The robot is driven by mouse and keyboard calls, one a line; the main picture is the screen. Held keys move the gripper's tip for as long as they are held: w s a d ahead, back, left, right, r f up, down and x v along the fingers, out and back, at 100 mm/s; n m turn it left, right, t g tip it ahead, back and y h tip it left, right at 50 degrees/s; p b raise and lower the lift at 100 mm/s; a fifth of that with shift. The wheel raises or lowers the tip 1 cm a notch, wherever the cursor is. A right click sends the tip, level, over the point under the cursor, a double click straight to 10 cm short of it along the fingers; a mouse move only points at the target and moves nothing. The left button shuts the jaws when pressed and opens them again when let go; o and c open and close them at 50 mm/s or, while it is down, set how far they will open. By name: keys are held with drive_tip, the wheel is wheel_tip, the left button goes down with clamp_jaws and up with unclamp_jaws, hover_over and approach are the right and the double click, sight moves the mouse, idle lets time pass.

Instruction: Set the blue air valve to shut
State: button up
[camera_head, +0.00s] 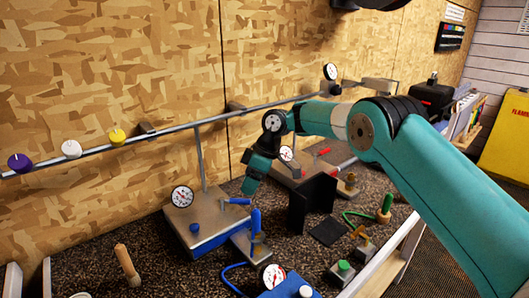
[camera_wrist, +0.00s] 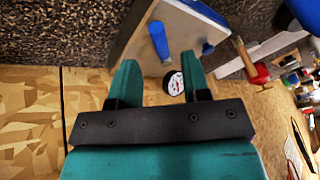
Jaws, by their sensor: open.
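A blue lever (camera_head: 238,201) lies roughly flat on a metal box (camera_head: 205,222) with a white dial gauge (camera_head: 182,196). A second blue handle (camera_head: 256,222) stands upright on a smaller metal block just in front of it. I cannot tell for sure which one is the air valve. My gripper (camera_head: 250,186) is open and empty, just above the box and the flat lever. In the wrist view a blue lever (camera_wrist: 158,40) shows beyond and between my open fingers (camera_wrist: 158,62), apart from them. The gauge (camera_wrist: 173,82) is partly hidden by a finger.
A dark upright bracket (camera_head: 312,192) stands to the right of the box. A blue hose (camera_head: 230,282) and another gauge (camera_head: 273,276) lie in front. A metal rail (camera_head: 165,130) runs along the wooden wall behind. A wooden-handled tool (camera_head: 127,262) lies at the left.

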drive_tip(key=p+v, duration=0.8)
drive_tip(key=v, duration=0.5)
drive_tip(key=shift+p, duration=0.3)
drive_tip(key=shift+w+r, duration=0.1)
drive_tip(key=shift+c, duration=0.3)
drive_tip(key=shift+a, duration=0.1)
drive_tip(key=c, duration=0.4)
drive_tip(key=a+m, duration=0.2)
drive_tip(key=a, duration=0.1)
drive_tip(key=a+f+m, duration=0.1)
drive_tip(key=shift+s+a+b, duration=0.15)
drive_tip(key=shift+s+b, duration=0.15)
drive_tip(key=shift+b, duration=0.05)
clamp_jaws()
drive_tip(key=m+t+h+b, duration=0.1)
drive_tip(key=m, duration=0.5)
hover_over(235, 200)
wheel_tip(235, 200, down, 2)
wheel_tip(235, 200, down, 2)
drive_tip(key=s+a+m+t+h, duration=0.1)
drive_tip(key=s+m+t+h, duration=0.15)
drive_tip(key=m, duration=0.25)
drive_tip(key=f+m+p, duration=0.1)
drive_tip(key=f, duration=0.2)
drive_tip(key=d+f+m+h+p, duration=0.1)
drive_tip(key=f, duration=0.2)
drive_tip(key=d+f+m+t+h+p, duration=0.1)
drive_tip(key=f, duration=0.3)
drive_tip(key=shift+d+m, duration=0.25)
drive_tip(key=shift+m, duration=0.05)
